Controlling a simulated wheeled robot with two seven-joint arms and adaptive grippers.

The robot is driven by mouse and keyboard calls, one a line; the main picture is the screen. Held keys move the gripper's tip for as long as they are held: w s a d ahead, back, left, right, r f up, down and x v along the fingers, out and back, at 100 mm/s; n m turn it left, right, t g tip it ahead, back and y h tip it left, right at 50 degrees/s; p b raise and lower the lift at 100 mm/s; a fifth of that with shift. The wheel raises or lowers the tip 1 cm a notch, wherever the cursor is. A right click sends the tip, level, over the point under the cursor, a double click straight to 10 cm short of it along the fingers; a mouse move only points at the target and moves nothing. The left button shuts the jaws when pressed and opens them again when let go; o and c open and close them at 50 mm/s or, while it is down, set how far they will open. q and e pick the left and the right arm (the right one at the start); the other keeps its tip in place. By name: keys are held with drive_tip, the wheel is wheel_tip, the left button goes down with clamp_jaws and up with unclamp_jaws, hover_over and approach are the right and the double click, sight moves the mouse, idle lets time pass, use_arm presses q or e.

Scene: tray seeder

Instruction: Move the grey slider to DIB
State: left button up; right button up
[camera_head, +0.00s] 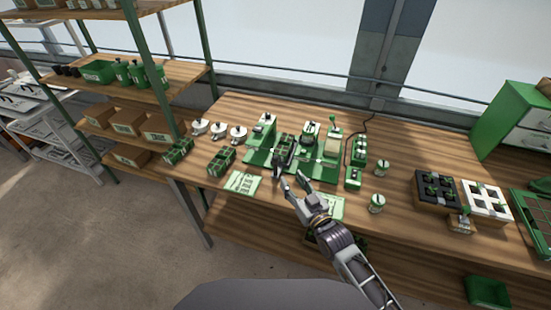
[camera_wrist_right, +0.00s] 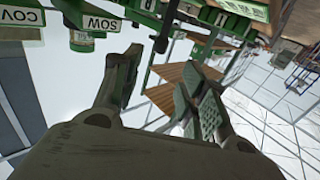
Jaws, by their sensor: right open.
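The green tray seeder (camera_head: 262,158) stands on the wooden bench, with several upright parts and a dark tray-like block (camera_head: 285,148) near its middle. My right gripper (camera_head: 290,178) is open and empty at the machine's front edge, close below that block. In the right wrist view, a slim grey piece (camera_wrist_right: 163,36), possibly the slider, hangs in the gap beyond the open fingertips, apart from them. A SOW label (camera_wrist_right: 103,22) and a partly cut COV label (camera_wrist_right: 18,17) show to its left. Lettering beside the grey piece is too slanted to read surely. My left gripper is not in view.
White-topped round pots (camera_head: 238,133) and green boxes (camera_head: 221,161) stand left of the machine. Printed cards (camera_head: 243,183) lie at the front. Small pots (camera_head: 377,203) and a black tray (camera_head: 437,190) are to the right. Some bench between them is bare.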

sight(277, 160)
drive_tip(key=shift+p+x, duration=0.65)
drive_tip(key=shift+x, duration=5.75)
clamp_jaws()
